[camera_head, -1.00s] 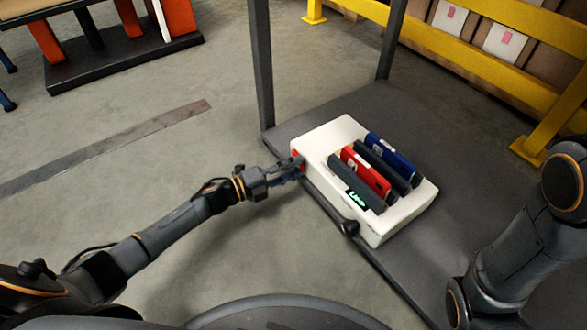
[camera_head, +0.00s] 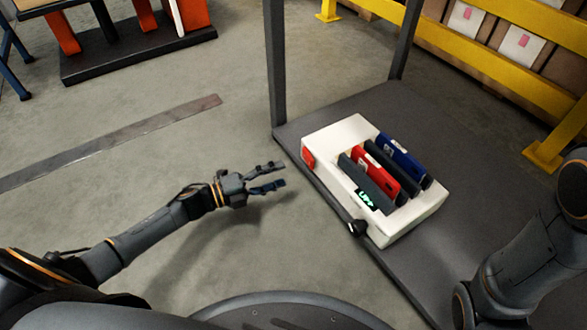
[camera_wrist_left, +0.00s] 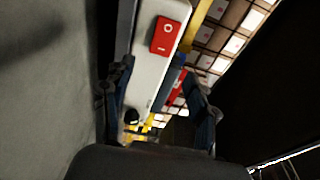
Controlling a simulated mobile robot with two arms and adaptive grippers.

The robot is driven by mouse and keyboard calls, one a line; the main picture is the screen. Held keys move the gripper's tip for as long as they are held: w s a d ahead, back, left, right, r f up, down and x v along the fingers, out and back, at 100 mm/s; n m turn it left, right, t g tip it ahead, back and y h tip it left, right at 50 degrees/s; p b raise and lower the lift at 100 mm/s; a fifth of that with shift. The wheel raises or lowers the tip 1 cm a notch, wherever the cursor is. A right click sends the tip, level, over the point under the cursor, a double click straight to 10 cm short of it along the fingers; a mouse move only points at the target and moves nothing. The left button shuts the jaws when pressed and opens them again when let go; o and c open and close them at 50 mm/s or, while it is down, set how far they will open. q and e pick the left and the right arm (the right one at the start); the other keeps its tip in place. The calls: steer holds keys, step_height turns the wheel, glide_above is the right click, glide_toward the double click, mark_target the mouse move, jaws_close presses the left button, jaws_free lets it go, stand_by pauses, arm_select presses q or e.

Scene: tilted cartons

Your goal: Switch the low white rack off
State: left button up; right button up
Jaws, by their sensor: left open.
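The low white rack (camera_head: 331,138) lies on a dark grey platform, with several upright slabs in it. Its red rocker switch (camera_head: 308,158) is on the end facing my left gripper. The switch also shows in the left wrist view (camera_wrist_left: 166,35), with white O and I marks; I cannot tell which side is pressed. A small display (camera_head: 366,199) on the rack's front glows green. A black knob (camera_head: 356,228) sits near the front lower edge. My left gripper (camera_head: 281,175) is open and empty, left of the switch and apart from it. My right gripper is not in view.
The platform (camera_head: 440,130) has dark uprights (camera_head: 277,70) at its far side. A yellow barrier (camera_head: 490,60) and cartons (camera_head: 466,20) stand behind. A dark-based stand (camera_head: 140,53) is at the upper left.

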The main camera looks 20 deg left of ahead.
arm_select(q)
steer(key=shift+v, duration=2.1)
